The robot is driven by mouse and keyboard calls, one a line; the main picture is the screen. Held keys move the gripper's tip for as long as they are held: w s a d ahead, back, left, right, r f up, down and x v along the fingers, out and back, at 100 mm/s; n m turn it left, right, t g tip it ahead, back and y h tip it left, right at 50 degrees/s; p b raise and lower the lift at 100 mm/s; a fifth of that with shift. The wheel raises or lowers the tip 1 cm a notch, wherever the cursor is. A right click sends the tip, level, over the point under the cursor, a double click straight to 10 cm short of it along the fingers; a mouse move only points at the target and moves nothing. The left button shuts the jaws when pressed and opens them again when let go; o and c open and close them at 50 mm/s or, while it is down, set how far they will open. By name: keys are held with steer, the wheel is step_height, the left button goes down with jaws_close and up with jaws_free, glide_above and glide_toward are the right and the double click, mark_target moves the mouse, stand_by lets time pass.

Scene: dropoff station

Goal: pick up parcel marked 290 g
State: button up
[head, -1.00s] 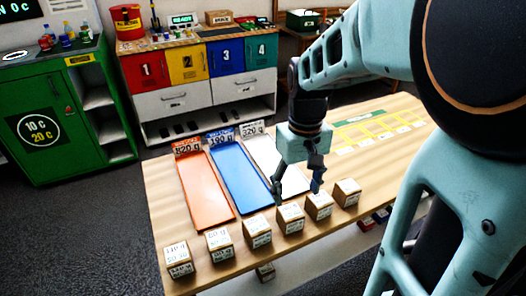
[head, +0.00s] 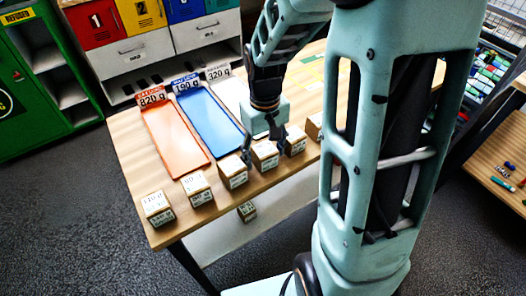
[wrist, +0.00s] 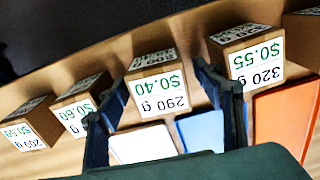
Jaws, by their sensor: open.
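The parcel marked 290 g (wrist: 158,88) is a small brown box with a white label, "$0.40" in green, upside down in the wrist view. It stands in a row of similar parcels on the wooden table. In the head view it appears to be the box (head: 264,156) beneath my gripper (head: 263,145). My gripper is open and empty, its dark fingers on either side of this parcel in the wrist view (wrist: 151,98). I cannot tell whether the fingers touch it.
Close neighbours are the parcel marked 320 g (wrist: 250,55) and a parcel marked with a green price (wrist: 80,105). Orange (head: 172,135), blue (head: 209,118) and white trays lie behind the row. Another box (head: 246,211) sits below the table top.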

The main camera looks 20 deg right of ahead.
steer(key=c, duration=1.4)
steer(key=shift+c, duration=0.4)
steer(key=shift+r, duration=0.1)
